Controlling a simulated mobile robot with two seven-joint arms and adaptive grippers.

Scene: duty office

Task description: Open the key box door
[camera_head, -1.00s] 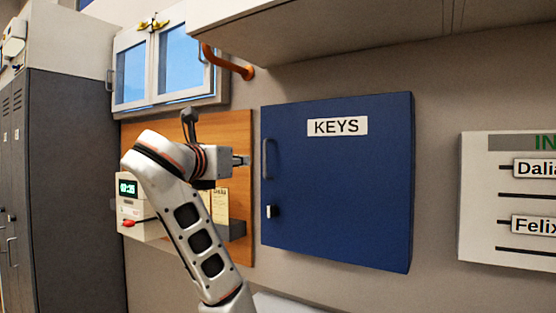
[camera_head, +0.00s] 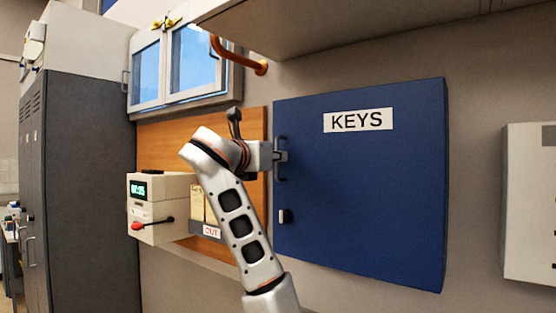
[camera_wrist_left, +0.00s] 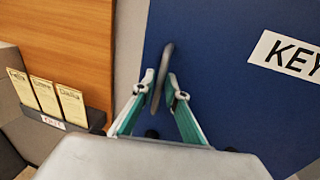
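The blue key box (camera_head: 360,200) with its "KEYS" label hangs on the wall, its door shut. Its grey bar handle (camera_head: 277,172) is on the door's left edge, above a small lock (camera_head: 285,216). My left gripper (camera_head: 282,156) is at the upper part of the handle. In the left wrist view, the handle (camera_wrist_left: 167,56) stands between the two fingers of my left gripper (camera_wrist_left: 161,80). They look apart, with a small gap on the handle's right; contact on its left is unclear. The blue door (camera_wrist_left: 225,90) fills the right there. My right gripper is not in view.
A wooden board (camera_head: 160,140) with a white clock unit (camera_head: 150,210) and a card holder (camera_head: 212,231) is left of the box. An overhead cabinet (camera_head: 370,25) hangs above. A white board (camera_head: 530,215) is at right, a grey locker (camera_head: 85,180) at left.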

